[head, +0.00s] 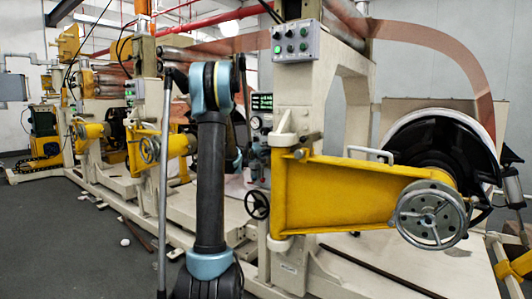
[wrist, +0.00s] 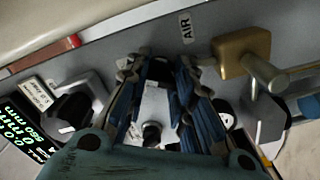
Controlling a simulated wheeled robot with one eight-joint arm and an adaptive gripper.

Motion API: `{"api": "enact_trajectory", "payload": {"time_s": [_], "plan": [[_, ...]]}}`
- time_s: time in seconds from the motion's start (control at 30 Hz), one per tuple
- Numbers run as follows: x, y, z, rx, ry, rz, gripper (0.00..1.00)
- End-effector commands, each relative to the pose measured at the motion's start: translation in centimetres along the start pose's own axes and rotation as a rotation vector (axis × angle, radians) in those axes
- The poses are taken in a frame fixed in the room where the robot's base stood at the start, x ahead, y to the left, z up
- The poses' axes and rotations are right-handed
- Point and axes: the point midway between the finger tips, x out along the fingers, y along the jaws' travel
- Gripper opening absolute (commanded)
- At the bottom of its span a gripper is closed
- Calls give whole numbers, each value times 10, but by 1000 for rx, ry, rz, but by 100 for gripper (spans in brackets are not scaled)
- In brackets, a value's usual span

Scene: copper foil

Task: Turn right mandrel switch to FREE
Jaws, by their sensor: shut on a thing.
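In the wrist view my gripper (wrist: 164,72) reaches over a grey control panel (wrist: 108,48), with its blue-padded fingers on either side of a dark switch knob (wrist: 159,70). It is shut on this knob, which the fingers largely cover. The knob's lettering and pointer are hidden, so I cannot read its position or confirm that it is the right mandrel switch. In the head view my arm hides the gripper.
A brass block with a protruding handle (wrist: 243,54) sits close to the right finger, near an AIR label (wrist: 186,28). A green-lit display (wrist: 25,130) is at lower left. In the head view a yellow arm (head: 345,195) with a handwheel (head: 432,214) stands at right.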

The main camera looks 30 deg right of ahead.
Motion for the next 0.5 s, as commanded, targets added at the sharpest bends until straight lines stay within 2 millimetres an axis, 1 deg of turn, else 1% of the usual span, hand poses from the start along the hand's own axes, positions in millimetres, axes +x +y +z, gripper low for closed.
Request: {"api": "enact_trajectory", "payload": {"time_s": [0.07, 0.1, 0.17, 0.2, 0.3, 0.33, 0.5], "plan": [[0, -2, -2, 2, 5, -4, 0], [0, -2, -2, 2, 5, -4, 24], [0, -2, -3, 1, 5, -4, 38], [0, -2, -3, 1, 5, -4, 42], [0, -1, -3, 1, 5, -3, 44], [0, -1, -3, 1, 6, -3, 47], [1, 0, -3, -2, 5, -2, 47]]}}
